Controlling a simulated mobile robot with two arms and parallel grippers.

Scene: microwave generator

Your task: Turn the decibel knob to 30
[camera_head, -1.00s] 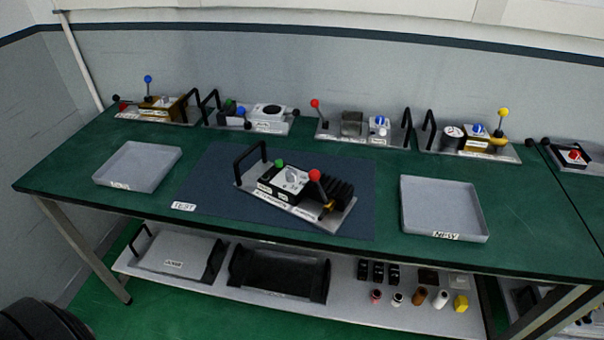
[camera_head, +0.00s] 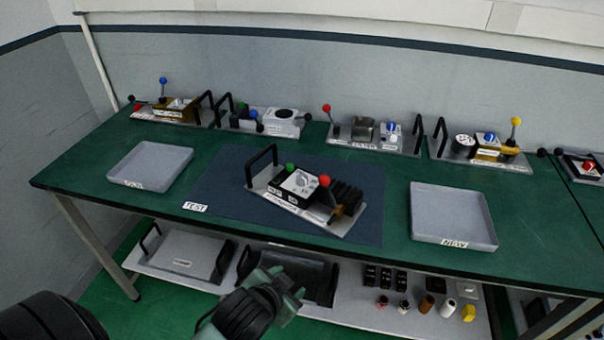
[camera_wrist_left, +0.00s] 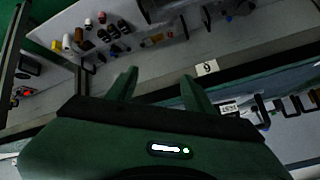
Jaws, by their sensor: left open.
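The microwave generator (camera_head: 305,192) sits on the dark blue mat in the middle of the green table. It has a black handle at its left, a green button (camera_head: 290,168), a red-tipped lever (camera_head: 324,182) and black fins at its right. A white knob (camera_head: 301,181) is on its top panel; its setting is too small to read. My left gripper (camera_head: 288,287) is open and empty, low in front of the table by the lower shelf, apart from the generator. Its two green fingers (camera_wrist_left: 160,88) show spread in the left wrist view. My right gripper is not in view.
A grey tray (camera_head: 118,178) stands at the left and another tray (camera_head: 453,240) at the right. Several other devices line the back edge. The lower shelf (camera_head: 352,312) holds trays and small parts. The table's front edge lies between my left gripper and the generator.

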